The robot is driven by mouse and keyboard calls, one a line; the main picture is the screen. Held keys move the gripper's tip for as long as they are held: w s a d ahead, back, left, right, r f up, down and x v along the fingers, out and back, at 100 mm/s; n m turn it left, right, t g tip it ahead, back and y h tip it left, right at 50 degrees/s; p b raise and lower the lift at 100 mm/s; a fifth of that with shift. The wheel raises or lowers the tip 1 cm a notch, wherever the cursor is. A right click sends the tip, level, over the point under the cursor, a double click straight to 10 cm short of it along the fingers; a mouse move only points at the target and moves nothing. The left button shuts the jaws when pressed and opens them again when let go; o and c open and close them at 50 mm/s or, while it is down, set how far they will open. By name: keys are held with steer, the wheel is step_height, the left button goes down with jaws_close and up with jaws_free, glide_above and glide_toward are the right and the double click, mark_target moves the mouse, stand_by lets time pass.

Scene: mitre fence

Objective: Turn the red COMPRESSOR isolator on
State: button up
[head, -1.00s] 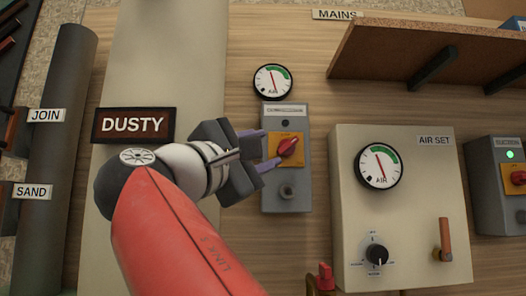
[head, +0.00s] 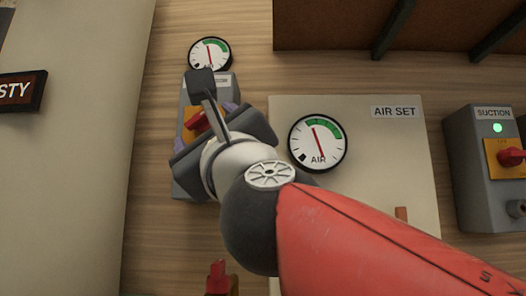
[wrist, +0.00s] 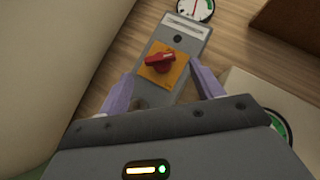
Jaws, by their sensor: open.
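The COMPRESSOR isolator is a grey box (wrist: 196,46) with a label plate at its top, too blurred to read. A dark, unlit lamp (wrist: 178,38) sits below the label. Its red knob (wrist: 160,62) is on an orange plate (wrist: 178,76) and lies roughly crosswise to the box; the knob also shows in the head view (head: 196,122). My gripper (wrist: 162,86) is open, with its purple fingers apart on either side of the box's lower part, short of the knob in the picture. Contact cannot be seen. In the head view, my gripper (head: 206,127) hides much of the box.
A round gauge (head: 210,53) is above the isolator. The AIR SET panel (head: 405,150) with its gauge (head: 317,143) stands close on the right. The SUCTION box (head: 470,180) has a lit green lamp (head: 498,128). A brown shelf (head: 330,25) juts out above.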

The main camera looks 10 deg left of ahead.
mark_target(198, 119)
steer(key=p+x, duration=0.2)
steer(key=x, duration=0.4)
steer(key=shift+w+a+r, duration=0.2)
steer(key=shift+a, duration=0.1)
steer(key=c, duration=1)
steer(key=shift+f, duration=0.1)
